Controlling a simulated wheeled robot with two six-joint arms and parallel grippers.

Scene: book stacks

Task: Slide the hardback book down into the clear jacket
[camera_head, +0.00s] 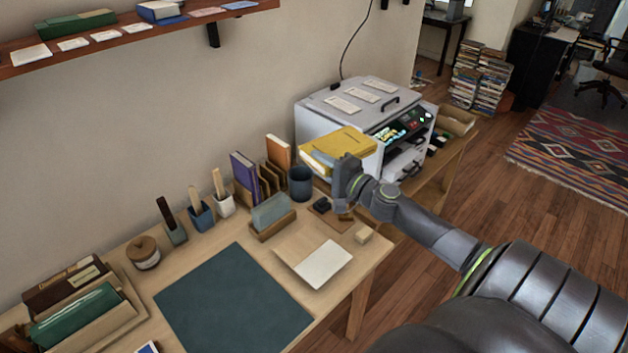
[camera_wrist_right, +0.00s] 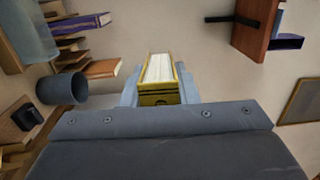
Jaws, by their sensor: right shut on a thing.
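The yellow hardback book (camera_head: 338,144) is held up off the desk, in front of the white machine in the head view. My right gripper (camera_head: 345,172) is shut on it. In the right wrist view the book (camera_wrist_right: 158,88) shows end-on, with pale pages between yellow covers. My left gripper is out of view.
A dark blue cup (camera_head: 301,184) and upright books in a rack (camera_head: 244,172) stand behind the jacket. The green mat (camera_head: 232,304) is bare. The white machine (camera_head: 352,105) stands behind the book.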

